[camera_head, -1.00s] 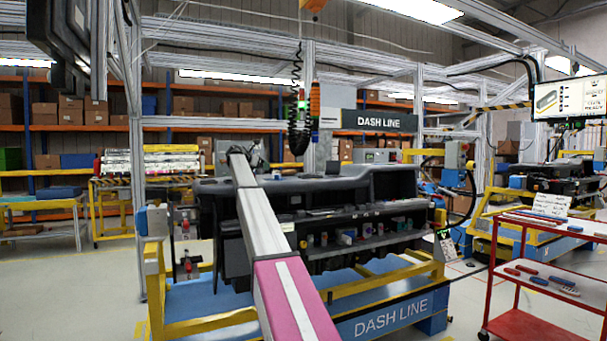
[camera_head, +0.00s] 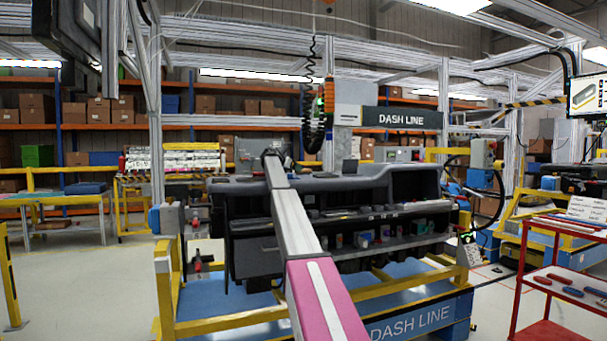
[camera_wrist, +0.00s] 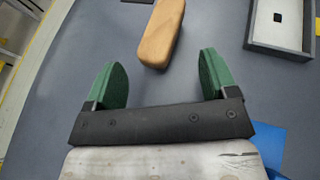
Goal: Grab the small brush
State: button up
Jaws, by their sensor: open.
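A light wooden, rounded piece (camera_wrist: 162,33) lies on the dark grey dashboard top (camera_wrist: 50,65) in the wrist view. It looks like the small brush, but no bristles show. My gripper (camera_wrist: 160,82) is open, with its two green fingers spread and nothing between them. The wooden piece lies just beyond the fingertips, roughly centred between them, its far end cut off by the frame. In the head view my gripper (camera_head: 272,156) is small, over the back of the dashboard module (camera_head: 350,187); I cannot make out the brush there.
A grey open box (camera_wrist: 282,27) lies right of the wooden piece. A blue item (camera_wrist: 267,145) shows at lower right. A yellow frame (camera_head: 215,322) surrounds the module's blue base. A red cart (camera_head: 522,270) with tools stands at right. Floor at left is clear.

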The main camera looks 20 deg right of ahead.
aim_at(303, 172)
jog(key=x, duration=0.4)
jog(key=shift+w+d+f, duration=0.1)
jog(key=shift+w+d, duration=0.05)
jog(key=shift+w, duration=0.1)
jog(key=c, duration=1.2)
